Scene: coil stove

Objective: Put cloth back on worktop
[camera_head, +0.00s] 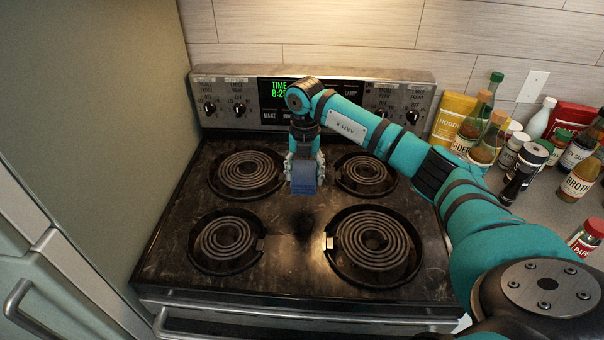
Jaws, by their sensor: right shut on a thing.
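A small folded blue cloth (304,178) hangs below my right gripper (304,160). The gripper points down and is shut on the cloth, holding it over the middle of the stove top (290,265), between the coil burners. A dark shadow lies on the stove top below it, so the cloth looks raised off the surface. The grey worktop (543,212) is at the right, beside the stove. My left gripper is not in view.
Several bottles and jars, such as a broth jar (578,178) and a dark shaker (524,172), crowd the back of the worktop. A red-capped jar (588,236) stands at the right edge. The control panel (310,98) rises behind the burners. A tall cabinet (90,120) stands left.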

